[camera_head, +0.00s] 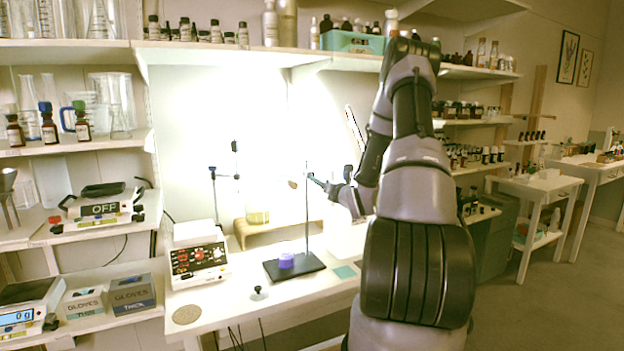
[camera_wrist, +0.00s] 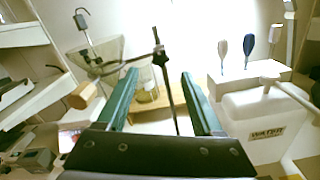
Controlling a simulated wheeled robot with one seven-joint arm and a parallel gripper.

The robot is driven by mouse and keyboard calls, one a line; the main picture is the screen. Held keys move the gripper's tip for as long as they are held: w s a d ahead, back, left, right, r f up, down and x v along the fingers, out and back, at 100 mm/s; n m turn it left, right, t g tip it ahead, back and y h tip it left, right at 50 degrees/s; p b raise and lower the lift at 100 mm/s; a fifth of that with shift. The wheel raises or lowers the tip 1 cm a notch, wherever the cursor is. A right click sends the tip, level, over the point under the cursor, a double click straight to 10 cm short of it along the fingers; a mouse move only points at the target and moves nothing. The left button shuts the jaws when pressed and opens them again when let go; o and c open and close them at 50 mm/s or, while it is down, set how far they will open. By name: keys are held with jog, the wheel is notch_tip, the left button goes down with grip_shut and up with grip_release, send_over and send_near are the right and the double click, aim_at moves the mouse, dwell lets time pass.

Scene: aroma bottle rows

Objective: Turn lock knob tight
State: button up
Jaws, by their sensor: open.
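The stand has a thin upright rod (camera_head: 307,225) on a black base (camera_head: 312,266) on the bench. In the wrist view, the dark rod (camera_wrist: 166,88) passes between my fingers, with a dark clamp joint (camera_wrist: 158,56) near fingertip height and an arm running left. A tan wooden cylinder (camera_wrist: 83,95) shows left of my fingers; a small tan piece (camera_head: 292,184) also shows beside my gripper in the head view. I cannot tell for sure which part is the lock knob. My gripper (camera_wrist: 159,74) is open, its green fingers apart, with no visible contact on the rod.
A purple round object (camera_head: 286,261) sits on the stand's base. A control box with a red display (camera_head: 199,262) stands left of it. A wooden riser (camera_head: 240,233) holds a yellowish bottle (camera_head: 258,217) behind. Shelves with bottles (camera_head: 215,32) hang above.

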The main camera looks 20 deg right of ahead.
jog(key=w, duration=0.7)
jog(key=shift+w, duration=0.25)
jog(key=shift+a, duration=0.1)
grip_shut()
